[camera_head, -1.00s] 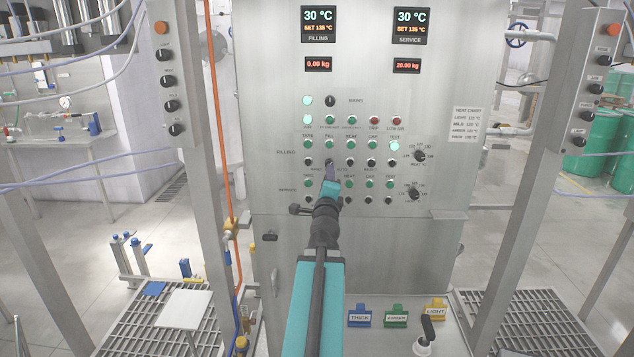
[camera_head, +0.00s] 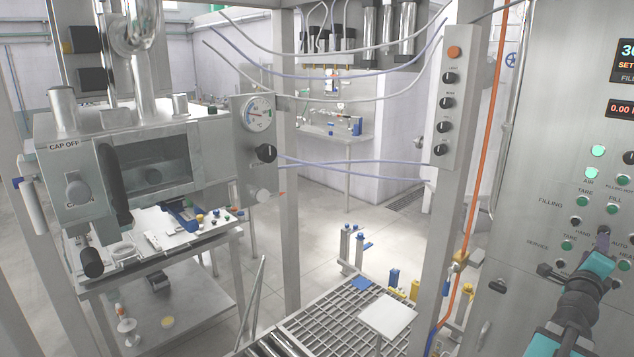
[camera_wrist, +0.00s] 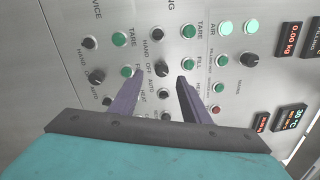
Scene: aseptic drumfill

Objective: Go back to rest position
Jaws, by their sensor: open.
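My gripper (camera_head: 603,240) is at the right edge of the head view, close to the steel control panel (camera_head: 545,130). In the wrist view my gripper (camera_wrist: 159,80) has its two purple fingers apart, with nothing held between them. A black HAND/OFF/AUTO selector knob (camera_wrist: 162,69) shows between the fingertips. Whether the fingers touch the panel or stand slightly off it, I cannot tell. Green TARE (camera_wrist: 192,31) and FILL (camera_wrist: 188,64) buttons are beside the fingers. The tips hide part of the panel labels.
At left stands a steel cap machine (camera_head: 150,165) with a gauge (camera_head: 257,113). A post with a switch box (camera_head: 448,100) and an orange pipe (camera_head: 482,150) stand left of the panel. Floor grating (camera_head: 330,315) and a white plate (camera_head: 387,316) are low in the middle.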

